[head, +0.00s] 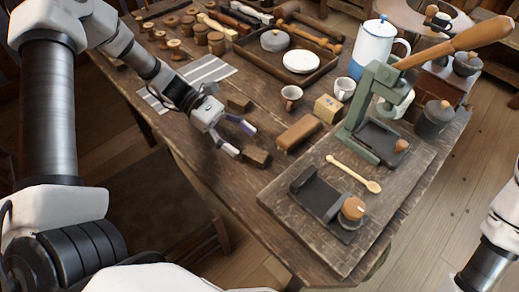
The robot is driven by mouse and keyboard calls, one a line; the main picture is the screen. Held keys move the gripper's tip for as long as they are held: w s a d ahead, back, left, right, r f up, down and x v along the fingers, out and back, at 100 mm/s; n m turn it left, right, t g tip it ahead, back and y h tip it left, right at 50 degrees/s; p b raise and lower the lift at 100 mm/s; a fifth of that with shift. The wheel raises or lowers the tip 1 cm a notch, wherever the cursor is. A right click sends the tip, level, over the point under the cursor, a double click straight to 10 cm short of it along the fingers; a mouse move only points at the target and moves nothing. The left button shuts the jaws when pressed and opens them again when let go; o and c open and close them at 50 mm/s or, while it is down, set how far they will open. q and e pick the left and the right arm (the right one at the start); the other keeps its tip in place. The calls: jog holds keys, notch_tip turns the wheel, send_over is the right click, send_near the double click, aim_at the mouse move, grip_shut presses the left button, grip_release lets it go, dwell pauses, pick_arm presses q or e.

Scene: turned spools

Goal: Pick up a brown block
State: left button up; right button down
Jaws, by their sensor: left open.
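My left gripper (243,141) is open and empty over the table's left part, its fingers pointing right. A small dark brown block (257,157) lies just beyond the lower fingertip; I cannot tell if they touch. Another small brown block (239,103) lies behind the gripper, above it in the picture. A larger, lighter brown block (298,132) lies to the right of the gripper, apart from it. My right gripper is not in view.
A wooden board (290,207) at the right front carries a green lever press (368,115), a dark tray and a wooden spoon (353,174). Cups (291,97), a yellowish block (327,109) and a white-blue pot (372,48) stand behind. Turned spools (216,43) stand at the back left.

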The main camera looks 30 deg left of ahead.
aim_at(251, 151)
pick_arm(q)
jog(key=x, duration=0.4)
jog(key=shift+s+f+b, duration=0.15)
jog(key=shift+f+b, duration=0.15)
jog(key=shift+f, duration=0.15)
jog(key=shift+d+f, duration=0.1)
jog(key=shift+d, duration=0.35)
jog(key=shift+a, duration=0.1)
jog(key=c, duration=1.1)
